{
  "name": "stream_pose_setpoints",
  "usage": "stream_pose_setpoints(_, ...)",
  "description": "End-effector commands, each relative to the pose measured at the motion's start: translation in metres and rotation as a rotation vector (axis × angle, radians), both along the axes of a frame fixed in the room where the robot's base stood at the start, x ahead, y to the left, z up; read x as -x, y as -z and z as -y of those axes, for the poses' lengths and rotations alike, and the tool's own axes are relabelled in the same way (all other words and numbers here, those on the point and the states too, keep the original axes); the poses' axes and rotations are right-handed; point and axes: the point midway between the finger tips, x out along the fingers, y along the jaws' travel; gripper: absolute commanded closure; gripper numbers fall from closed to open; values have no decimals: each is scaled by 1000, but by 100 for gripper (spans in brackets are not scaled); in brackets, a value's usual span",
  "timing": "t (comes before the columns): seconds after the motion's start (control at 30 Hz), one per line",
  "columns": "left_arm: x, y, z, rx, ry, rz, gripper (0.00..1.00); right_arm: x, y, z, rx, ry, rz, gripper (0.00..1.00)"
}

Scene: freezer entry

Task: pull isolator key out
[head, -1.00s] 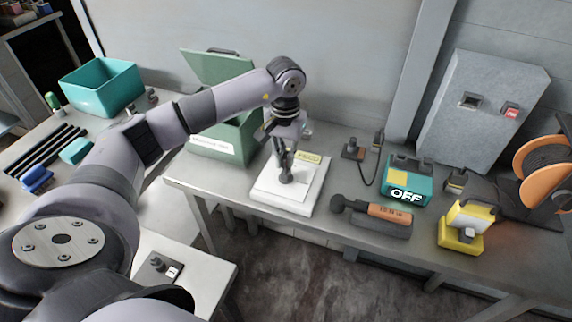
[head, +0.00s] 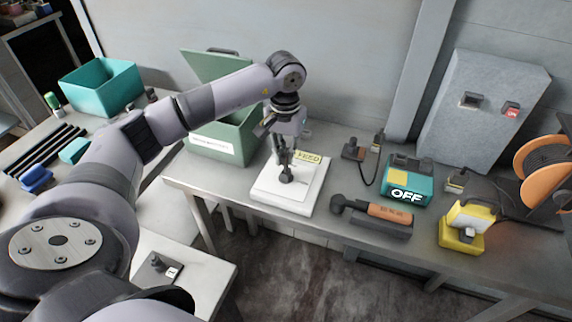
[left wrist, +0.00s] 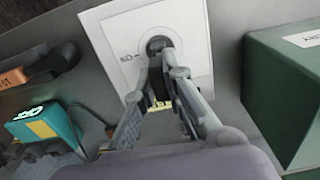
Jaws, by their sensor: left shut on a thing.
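The isolator is a white plate (head: 268,196) on the grey bench, with a yellow label (head: 308,158) at its far edge. A dark round key (head: 286,176) stands at its middle. My left gripper (head: 285,166) points down from above and is shut on the key. In the left wrist view the fingers (left wrist: 163,75) meet at the dark round key (left wrist: 158,45) on the white plate (left wrist: 120,38). The fingers hide part of the key, and I cannot tell how deep it sits in the plate. My right gripper does not show.
A green box (head: 222,145) with an open lid stands left of the plate. To the right are an orange-handled tool (head: 390,213), a teal device reading OFF (head: 407,180) and a yellow device (head: 462,230). A grey cabinet (head: 478,110) stands behind. A teal bin (head: 100,90) is far left.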

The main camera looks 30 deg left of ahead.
Motion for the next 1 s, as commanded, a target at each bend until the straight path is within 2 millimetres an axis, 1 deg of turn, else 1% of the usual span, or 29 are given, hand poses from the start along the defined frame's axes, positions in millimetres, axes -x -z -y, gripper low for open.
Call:
stream_pose_setpoints(0.3,0,-3,0,0,0,0,100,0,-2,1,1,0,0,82)
stream_pose_setpoints(1.0,0,-38,0,-1,0,1,100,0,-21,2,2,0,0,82)
